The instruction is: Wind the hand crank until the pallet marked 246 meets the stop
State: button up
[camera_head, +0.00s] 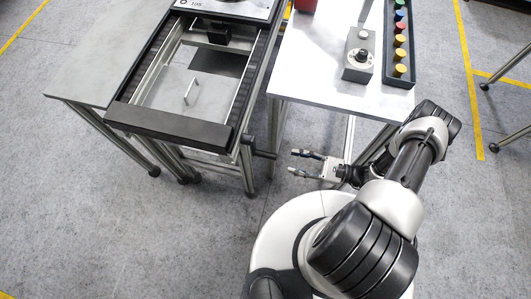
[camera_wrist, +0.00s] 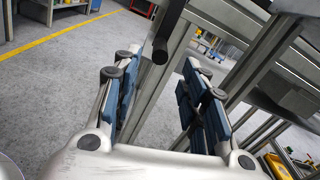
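The hand crank (camera_head: 249,143) is on the right side of the conveyor frame near its front end, with a dark handle (camera_head: 264,155) sticking out to the right. In the wrist view a black rod with a round end (camera_wrist: 161,48), apparently this handle, shows beyond and between the fingers. My gripper (camera_head: 301,162) is open and empty, just right of the handle and apart from it; it also shows in the wrist view (camera_wrist: 160,95). A pallet (camera_head: 232,8) is cut off at the top edge; its marking seems to include 108. No 246 is readable, and I cannot identify the stop.
A black bar (camera_head: 170,127) crosses the conveyor's front end. A white table (camera_head: 320,75) at right holds a grey box with a knob (camera_head: 359,60) and a tray (camera_head: 402,84) of coloured knobs. Table legs stand close behind my gripper. The floor in front is clear.

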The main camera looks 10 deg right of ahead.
aim_at(255, 152)
jog(key=x, duration=1.1)
jog(key=shift+a+b, duration=0.15)
jog(key=shift+b, duration=0.2)
jog(key=shift+c, duration=0.2)
grip_shut()
